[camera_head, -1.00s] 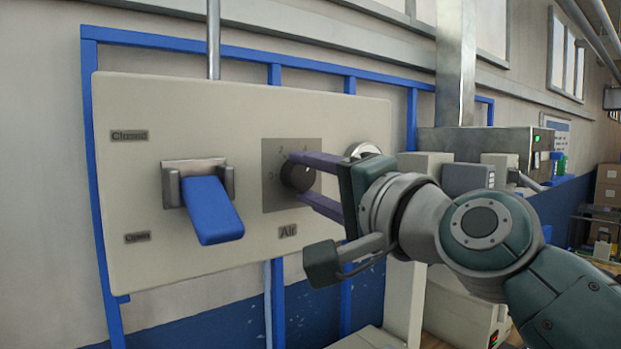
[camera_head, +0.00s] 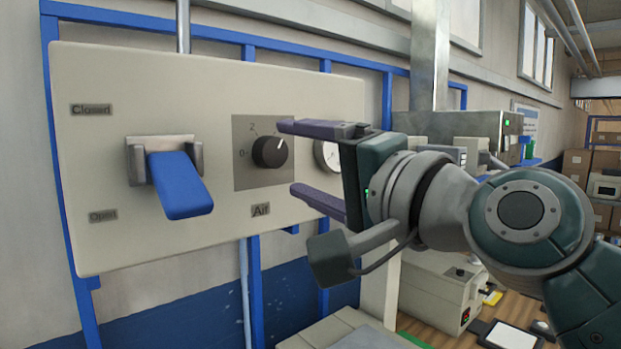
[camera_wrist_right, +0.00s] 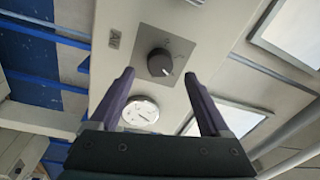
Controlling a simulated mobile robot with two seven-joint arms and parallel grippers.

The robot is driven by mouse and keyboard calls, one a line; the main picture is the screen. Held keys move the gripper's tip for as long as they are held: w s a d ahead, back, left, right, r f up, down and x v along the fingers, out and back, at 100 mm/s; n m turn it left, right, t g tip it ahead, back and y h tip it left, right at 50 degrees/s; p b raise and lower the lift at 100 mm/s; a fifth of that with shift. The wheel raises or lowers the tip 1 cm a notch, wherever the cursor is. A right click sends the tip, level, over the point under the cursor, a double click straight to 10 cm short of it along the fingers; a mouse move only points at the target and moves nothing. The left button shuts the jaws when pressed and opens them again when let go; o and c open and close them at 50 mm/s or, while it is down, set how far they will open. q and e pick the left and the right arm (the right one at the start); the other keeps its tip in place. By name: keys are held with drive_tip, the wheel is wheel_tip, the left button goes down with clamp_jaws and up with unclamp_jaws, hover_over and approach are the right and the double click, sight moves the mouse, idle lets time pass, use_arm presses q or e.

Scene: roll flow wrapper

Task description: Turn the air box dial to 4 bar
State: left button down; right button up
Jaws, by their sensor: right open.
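The air box (camera_head: 105,235) is a cream panel on a blue frame. Its black dial (camera_head: 270,151) sits on a grey square plate with marks 0 and 2 visible, above the "Air" label; its white pointer line is turned to the upper right. My right gripper (camera_head: 285,157) is open and empty, its purple fingers apart, to the right of the dial and clear of it. In the right wrist view the dial (camera_wrist_right: 160,63) shows beyond the gap between the open fingers. The upper finger hides the plate's upper right corner. My left gripper is out of view.
A blue lever (camera_head: 180,185) hangs left of the dial, between "Closed" and "Open" labels. A round white gauge (camera_head: 327,155) is partly behind my right gripper and shows fully in the right wrist view (camera_wrist_right: 140,111). Machines and boxes stand at the right.

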drive_tip(key=shift+b+v, duration=0.95)
drive_tip(key=shift+v, duration=1.95)
